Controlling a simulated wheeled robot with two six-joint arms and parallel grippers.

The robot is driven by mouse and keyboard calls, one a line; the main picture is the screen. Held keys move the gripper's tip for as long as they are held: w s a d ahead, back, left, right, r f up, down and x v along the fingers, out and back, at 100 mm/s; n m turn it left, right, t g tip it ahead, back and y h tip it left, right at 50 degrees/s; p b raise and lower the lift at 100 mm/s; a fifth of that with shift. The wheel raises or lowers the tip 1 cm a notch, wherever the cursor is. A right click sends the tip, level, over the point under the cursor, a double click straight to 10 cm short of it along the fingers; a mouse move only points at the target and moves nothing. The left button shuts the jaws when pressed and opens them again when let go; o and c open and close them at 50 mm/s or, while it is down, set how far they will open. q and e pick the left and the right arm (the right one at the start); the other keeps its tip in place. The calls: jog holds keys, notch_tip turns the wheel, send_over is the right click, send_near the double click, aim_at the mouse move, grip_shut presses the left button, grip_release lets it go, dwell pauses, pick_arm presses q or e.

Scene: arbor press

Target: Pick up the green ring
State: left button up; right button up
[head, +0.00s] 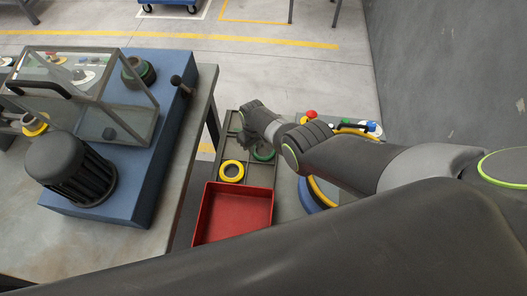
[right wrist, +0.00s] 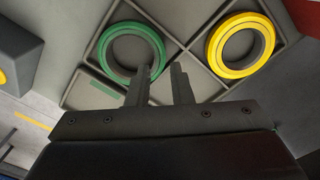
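The green ring (right wrist: 103,48) lies flat in a compartment of a grey divided tray (right wrist: 170,48) in the right wrist view. In the head view the green ring (head: 264,158) shows beside my right arm, which partly covers it. My right gripper (right wrist: 160,78) is open and empty, with a gap between its two fingers. In the right wrist view the left finger overlaps the ring's lower right rim; whether it touches cannot be told. In the head view my right gripper (head: 245,134) is over the tray's far part. My left gripper is out of view.
A yellow ring (right wrist: 213,47) lies in a neighbouring compartment. A red bin (head: 202,218) stands at the tray's near end. To the left, a blue press base (head: 160,140) carries a clear guard and a dark ribbed cylinder (head: 68,165). Coloured knobs (head: 310,114) stand behind my right arm.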

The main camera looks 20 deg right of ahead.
aim_at(255, 154)
jog(key=shift+s+f+b, duration=0.1)
jog(key=shift+f+b, duration=0.2)
jog(key=shift+f, duration=0.15)
notch_tip(255, 154, down, 4)
jog(key=b, duration=0.3)
jog(key=shift+f+b, duration=0.1)
jog(key=shift+b, duration=0.3)
grip_shut()
